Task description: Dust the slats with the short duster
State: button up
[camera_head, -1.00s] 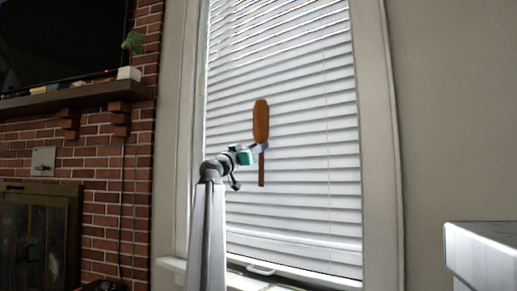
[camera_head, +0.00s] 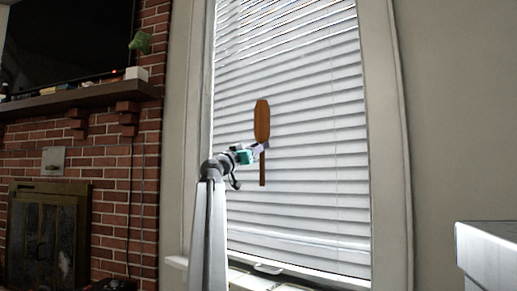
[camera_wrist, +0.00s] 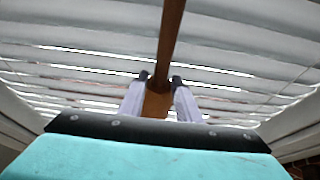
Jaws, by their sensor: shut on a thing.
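The short duster (camera_head: 262,121) has an orange-brown head and a thin brown handle. It stands upright in front of the window slats (camera_head: 310,150), head up. My gripper (camera_head: 261,147) is shut on the handle just below the head. In the wrist view the handle (camera_wrist: 170,45) runs up from between the two fingertips (camera_wrist: 158,82), and part of the brown head shows between the fingers. The white slats (camera_wrist: 70,55) fill the background there. I cannot tell whether the duster head touches the slats.
A white window frame (camera_head: 386,150) borders the slats, with a sill (camera_head: 268,267) below. A brick fireplace (camera_head: 112,190) with a wooden mantel (camera_head: 75,97), a TV (camera_head: 68,40) and a small plant (camera_head: 139,42) is at left. A white box-like piece (camera_head: 485,250) stands at lower right.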

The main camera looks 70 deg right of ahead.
jog(key=shift+w+a, duration=0.3)
jog(key=shift+a, duration=0.6)
jog(key=shift+w+a, duration=0.3)
jog(key=shift+a, duration=0.55)
jog(key=shift+w+a, duration=0.3)
jog(key=shift+a, duration=0.6)
jog(key=shift+c, duration=0.2)
jog(key=shift+a, duration=0.1)
jog(key=shift+w+a, duration=0.25)
jog(key=shift+a, duration=0.4)
jog(key=shift+w+a, duration=0.25)
jog(key=shift+a, duration=0.4)
